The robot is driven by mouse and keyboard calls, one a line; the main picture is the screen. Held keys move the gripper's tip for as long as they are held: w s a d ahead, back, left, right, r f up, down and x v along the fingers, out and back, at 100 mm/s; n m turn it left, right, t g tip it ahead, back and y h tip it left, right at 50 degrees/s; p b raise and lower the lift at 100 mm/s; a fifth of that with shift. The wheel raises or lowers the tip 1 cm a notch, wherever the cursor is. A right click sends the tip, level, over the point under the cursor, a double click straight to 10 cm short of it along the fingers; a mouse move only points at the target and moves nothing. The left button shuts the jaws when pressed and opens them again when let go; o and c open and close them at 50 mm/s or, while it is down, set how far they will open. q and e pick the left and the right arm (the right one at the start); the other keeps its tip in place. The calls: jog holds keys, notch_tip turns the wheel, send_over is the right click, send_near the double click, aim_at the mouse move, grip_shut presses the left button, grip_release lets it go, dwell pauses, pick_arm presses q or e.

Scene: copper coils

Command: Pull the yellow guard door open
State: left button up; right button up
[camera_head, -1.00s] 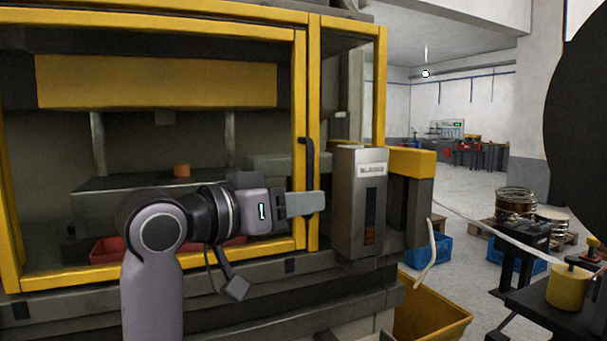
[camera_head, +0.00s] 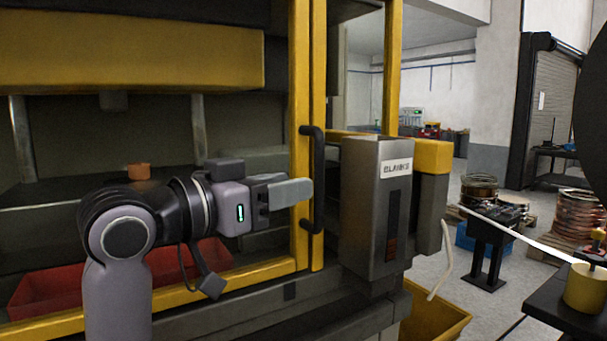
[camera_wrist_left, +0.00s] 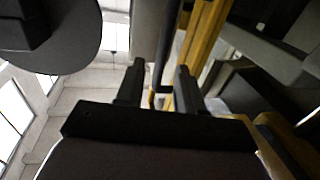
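The yellow guard door (camera_head: 300,90) is a framed panel on the front of a machine and looks shut against the yellow post beside it. Its black vertical bar handle (camera_head: 318,165) is on the door's right edge. My left gripper (camera_head: 308,189) is level with the lower middle of the handle, its fingertips overlapping the bar's left side. In the left wrist view the two fingers (camera_wrist_left: 158,84) are apart and the dark handle bar (camera_wrist_left: 165,62) shows between them. I cannot tell whether either finger touches it. My right gripper is not in view.
A grey box labelled BLANKS (camera_head: 372,210) stands close right of the handle. A yellow bin (camera_head: 435,315) sits low beside the machine. A red tray (camera_head: 45,290) lies inside. Copper coils (camera_head: 565,215) and a black stand (camera_head: 490,235) are at the right, with open floor between.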

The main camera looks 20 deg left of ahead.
aim_at(315, 179)
pick_arm(q)
jog(key=shift+a+p+x, duration=0.2)
jog(key=shift+p+x, duration=0.55)
jog(key=shift+x, duration=2.9)
jog(key=shift+w, duration=0.1)
grip_shut()
